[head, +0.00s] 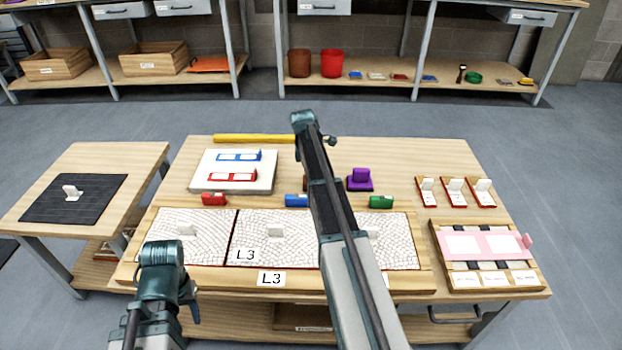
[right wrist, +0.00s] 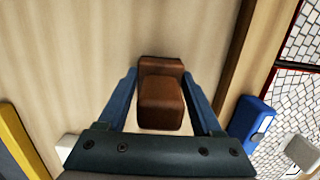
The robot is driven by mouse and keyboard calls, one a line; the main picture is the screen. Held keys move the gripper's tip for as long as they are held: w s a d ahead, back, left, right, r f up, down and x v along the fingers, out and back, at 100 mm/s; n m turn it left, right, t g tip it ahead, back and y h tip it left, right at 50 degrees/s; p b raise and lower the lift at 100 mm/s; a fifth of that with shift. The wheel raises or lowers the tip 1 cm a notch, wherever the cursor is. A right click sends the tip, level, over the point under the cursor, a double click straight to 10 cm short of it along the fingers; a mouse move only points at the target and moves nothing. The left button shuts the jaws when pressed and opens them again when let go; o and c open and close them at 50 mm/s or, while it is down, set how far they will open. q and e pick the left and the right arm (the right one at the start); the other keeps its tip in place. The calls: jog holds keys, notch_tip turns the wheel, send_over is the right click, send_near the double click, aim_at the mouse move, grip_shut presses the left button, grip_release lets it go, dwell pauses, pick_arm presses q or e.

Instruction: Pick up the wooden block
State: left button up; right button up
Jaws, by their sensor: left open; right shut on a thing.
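The wooden block (right wrist: 161,100) is dark brown with a stepped shape. In the right wrist view it sits between the two blue fingers of my right gripper (right wrist: 160,82), which is shut on it. Light wood tabletop shows behind the block; I cannot tell whether the block touches it. In the head view my right arm hides most of the block and the gripper. My left gripper (head: 190,298) is open at the lower left of the head view, in front of the table's near edge, away from the block.
Panels of white mosaic (head: 190,250) lie in a wooden frame along the table's front. Blue (head: 296,201), red (head: 214,199) and green (head: 381,202) blocks stand behind it. A purple piece (head: 360,180) and a yellow bar (head: 252,139) are farther back. A pink panel (head: 485,245) lies at right.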

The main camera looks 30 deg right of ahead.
notch_tip(320, 180, up, 10)
jog(key=p, duration=1)
pick_arm(q)
notch_tip(320, 180, up, 10)
jog(key=shift+d, duration=0.1)
